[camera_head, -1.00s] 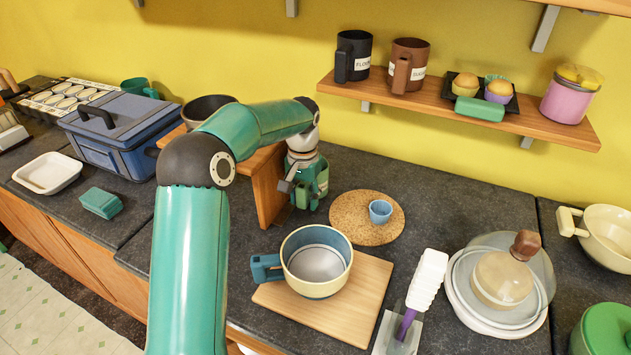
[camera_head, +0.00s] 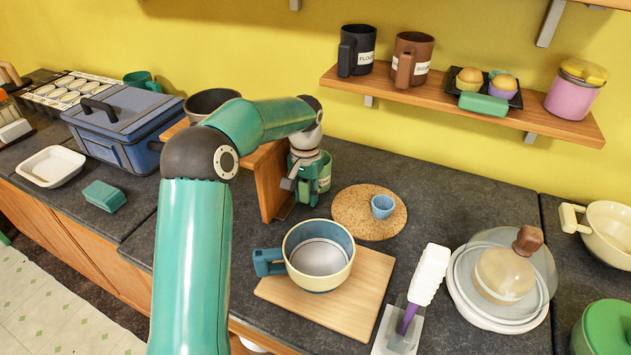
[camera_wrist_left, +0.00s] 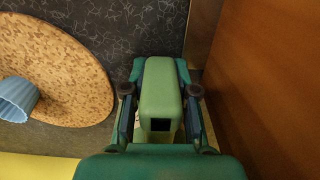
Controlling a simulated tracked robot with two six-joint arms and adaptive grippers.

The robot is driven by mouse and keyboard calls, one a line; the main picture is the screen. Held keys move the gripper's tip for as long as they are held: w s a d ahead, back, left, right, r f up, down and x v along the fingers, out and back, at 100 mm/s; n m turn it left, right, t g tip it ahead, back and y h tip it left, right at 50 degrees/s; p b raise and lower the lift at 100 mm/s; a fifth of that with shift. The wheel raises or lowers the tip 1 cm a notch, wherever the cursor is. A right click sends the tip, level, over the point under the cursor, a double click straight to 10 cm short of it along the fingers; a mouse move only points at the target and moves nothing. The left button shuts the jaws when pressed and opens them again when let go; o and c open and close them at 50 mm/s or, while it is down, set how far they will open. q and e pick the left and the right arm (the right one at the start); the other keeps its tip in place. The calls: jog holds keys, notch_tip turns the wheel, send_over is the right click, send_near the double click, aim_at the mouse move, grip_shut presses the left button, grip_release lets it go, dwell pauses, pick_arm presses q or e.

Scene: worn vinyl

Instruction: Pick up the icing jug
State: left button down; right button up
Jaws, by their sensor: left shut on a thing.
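A green jug (camera_head: 324,177) with a pale label stands in the narrow space beside the wooden riser, behind the cork mat. I take it for the icing jug; its label is too small to read. My left gripper (camera_head: 302,181) reaches down to it from above and is shut on it. In the left wrist view, the light green handle (camera_wrist_left: 160,85) of the jug lies between the two fingers of my left gripper (camera_wrist_left: 160,98). I cannot tell any gap between the jug and the counter. My right gripper is not in view.
The wooden riser (camera_head: 271,184) stands close on the left, with a dark bowl (camera_head: 212,101) on it. A cork mat (camera_head: 352,222) with a small blue cup (camera_head: 382,206) lies right. A blue pot (camera_head: 319,255) sits on a board in front. A shelf (camera_head: 440,98) with mugs hangs above.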

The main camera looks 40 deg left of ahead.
pick_arm(q)
jog(key=shift+r, duration=0.1)
jog(key=shift+w+d+r+b, duration=0.2)
jog(key=shift+r+b, duration=0.1)
jog(key=shift+r, duration=0.15)
notch_tip(320, 180, up, 6)
jog(key=shift+d+r, duration=0.1)
jog(key=shift+d, duration=0.05)
jog(key=w+d, duration=0.2)
jog(key=d, duration=0.4)
jog(key=w+d+b, duration=0.1)
jog(key=w+d, duration=0.1)
jog(key=d, duration=0.4)
jog(key=w+d+b, duration=0.1)
jog(key=d, duration=0.5)
jog(key=shift+w+d, duration=0.2)
jog(key=shift+w, duration=0.2)
jog(key=c, duration=1.7)
grip_release()
grip_shut()
jog(key=shift+s, duration=0.1)
